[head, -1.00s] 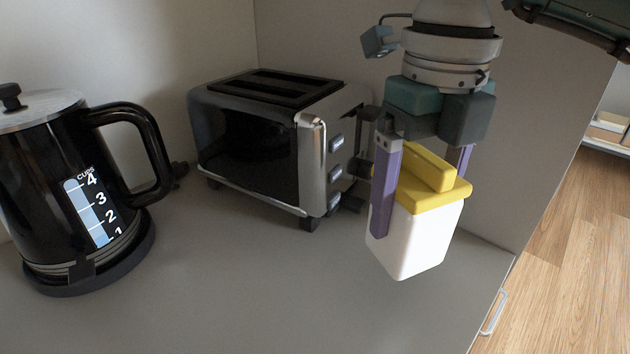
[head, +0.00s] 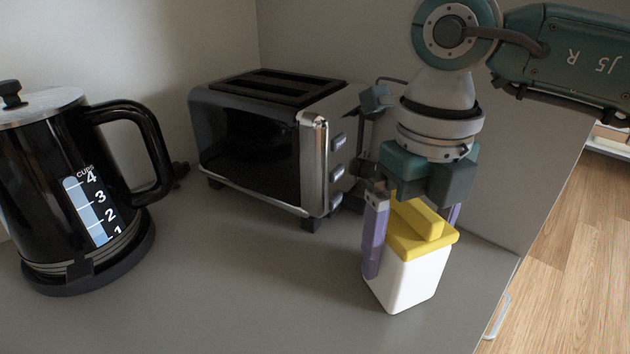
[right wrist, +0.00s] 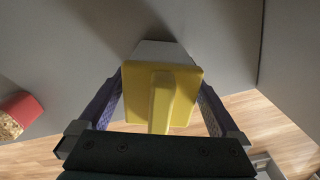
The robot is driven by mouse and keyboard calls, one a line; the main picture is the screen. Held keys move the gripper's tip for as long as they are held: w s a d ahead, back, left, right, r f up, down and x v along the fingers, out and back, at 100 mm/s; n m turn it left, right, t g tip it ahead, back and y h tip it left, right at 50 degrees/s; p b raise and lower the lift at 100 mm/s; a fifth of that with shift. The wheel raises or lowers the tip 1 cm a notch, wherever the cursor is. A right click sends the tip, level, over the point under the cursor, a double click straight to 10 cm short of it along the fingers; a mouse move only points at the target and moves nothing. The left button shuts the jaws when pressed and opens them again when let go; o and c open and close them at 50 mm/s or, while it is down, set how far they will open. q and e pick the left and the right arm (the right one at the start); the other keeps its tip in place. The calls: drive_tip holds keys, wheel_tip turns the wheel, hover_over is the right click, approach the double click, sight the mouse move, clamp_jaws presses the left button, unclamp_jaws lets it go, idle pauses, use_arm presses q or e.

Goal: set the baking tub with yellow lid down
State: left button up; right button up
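The baking tub (head: 412,283) is white with a yellow lid (head: 425,240) that has a raised ridge. It is near the counter's right front part, in front of the toaster's right end. My right gripper (head: 410,245) comes down from above, its purple fingers on either side of the tub. It is shut on the tub, and the lid (right wrist: 160,95) shows between the fingers in the right wrist view. The tub's base is at or just above the counter; I cannot tell if it touches. My left gripper is not in view.
A black and chrome toaster (head: 265,145) stands at the back, left of the tub. A black kettle (head: 70,190) stands at the far left. The grey counter (head: 250,300) is clear in front. Its right edge drops to a wooden floor (head: 575,240). A wall is behind.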

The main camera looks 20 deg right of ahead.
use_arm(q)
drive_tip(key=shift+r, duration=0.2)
use_arm(e)
drive_tip(key=shift+r, duration=0.5)
use_arm(q)
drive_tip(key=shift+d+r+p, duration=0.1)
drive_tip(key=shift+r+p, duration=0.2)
drive_tip(key=shift+p, duration=0.2)
use_arm(e)
wheel_tip(320, 180, up, 11)
drive_tip(key=shift+r, duration=0.2)
